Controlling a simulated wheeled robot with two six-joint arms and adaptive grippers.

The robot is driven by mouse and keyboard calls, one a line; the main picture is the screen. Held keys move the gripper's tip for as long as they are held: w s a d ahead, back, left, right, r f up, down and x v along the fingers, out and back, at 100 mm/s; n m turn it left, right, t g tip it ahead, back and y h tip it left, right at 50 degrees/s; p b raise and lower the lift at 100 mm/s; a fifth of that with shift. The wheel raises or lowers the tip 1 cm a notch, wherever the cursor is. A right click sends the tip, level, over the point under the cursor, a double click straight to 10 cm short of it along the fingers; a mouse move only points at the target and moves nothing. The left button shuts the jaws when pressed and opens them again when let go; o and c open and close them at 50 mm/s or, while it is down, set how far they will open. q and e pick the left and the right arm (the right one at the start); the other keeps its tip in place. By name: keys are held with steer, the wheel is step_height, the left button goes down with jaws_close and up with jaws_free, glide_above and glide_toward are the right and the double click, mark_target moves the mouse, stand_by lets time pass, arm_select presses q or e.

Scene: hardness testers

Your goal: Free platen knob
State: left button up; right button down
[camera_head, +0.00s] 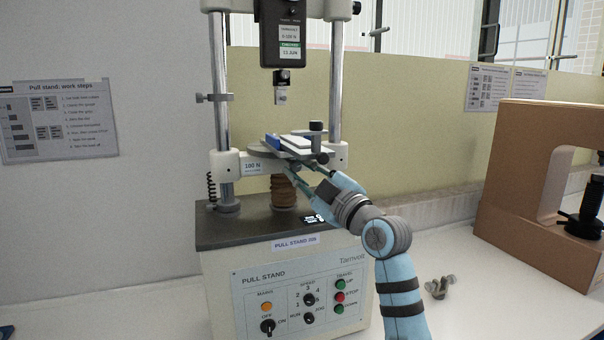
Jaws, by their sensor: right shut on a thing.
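The pull stand (285,285) stands on the bench with a round grey platen (262,150) on its crossbar. A clamp with a blue block (273,141), a light plate and a dark upright knob (316,127) sits on the platen. My right gripper (292,168) reaches in from the lower right, its fingers under the platen's front edge. It is shut on what seems to be the platen knob, which the fingers and platen mostly hide. My left gripper is not in view.
The black force gauge (283,35) hangs above the platen between two steel columns. A brown bellows (283,190) stands below it. A brown tester (540,195) is at the right. A small metal fixture (439,287) lies on the white bench, with free room around it.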

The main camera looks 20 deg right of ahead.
steer(key=shift+f, duration=0.15)
steer(key=c, duration=1.4)
jaws_free()
steer(key=shift+c, duration=0.2)
steer(key=shift+s, duration=0.1)
steer(key=v, duration=0.7)
steer(key=shift+s, duration=0.35)
steer(key=shift+d+f, duration=0.1)
